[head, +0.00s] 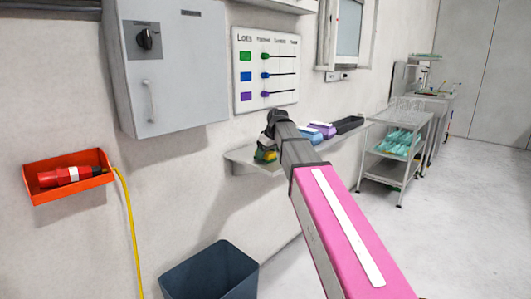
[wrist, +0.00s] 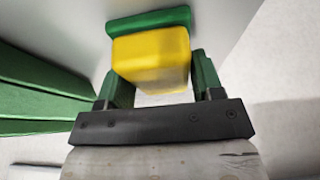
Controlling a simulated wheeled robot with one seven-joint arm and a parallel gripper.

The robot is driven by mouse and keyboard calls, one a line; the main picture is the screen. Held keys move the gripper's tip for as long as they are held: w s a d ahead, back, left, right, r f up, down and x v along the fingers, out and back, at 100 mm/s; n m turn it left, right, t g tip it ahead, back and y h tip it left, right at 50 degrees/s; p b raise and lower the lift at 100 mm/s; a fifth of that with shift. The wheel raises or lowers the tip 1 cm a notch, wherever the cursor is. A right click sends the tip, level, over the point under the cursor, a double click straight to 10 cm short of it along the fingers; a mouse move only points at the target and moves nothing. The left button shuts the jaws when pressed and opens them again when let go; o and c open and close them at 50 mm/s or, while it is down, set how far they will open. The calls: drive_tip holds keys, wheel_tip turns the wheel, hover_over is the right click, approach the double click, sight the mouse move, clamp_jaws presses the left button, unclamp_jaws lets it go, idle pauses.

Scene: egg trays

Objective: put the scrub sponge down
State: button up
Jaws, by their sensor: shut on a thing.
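The scrub sponge is a yellow block with a green pad. In the head view the sponge (head: 264,156) shows small at the end of my arm, at the left end of the grey wall shelf (head: 240,160). In the wrist view the sponge (wrist: 152,58) sits between the two green fingers of my gripper (wrist: 160,78), which is shut on it. The green pad is on the far side, against or close to a pale surface; I cannot tell if they touch. My gripper (head: 267,146) is partly hidden by my wrist in the head view.
Blue (head: 310,135), purple (head: 323,130) and black (head: 348,124) items lie along the shelf to the right. Long green shapes (wrist: 40,95) lie left of the fingers in the wrist view. A dark bin (head: 210,272) stands below; a red wall tray (head: 70,180) hangs left.

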drive_tip(key=o, duration=0.8)
drive_tip(key=shift+o, duration=0.2)
drive_tip(key=v, duration=1.1)
drive_tip(key=shift+s, duration=0.25)
drive_tip(key=shift+f, duration=0.1)
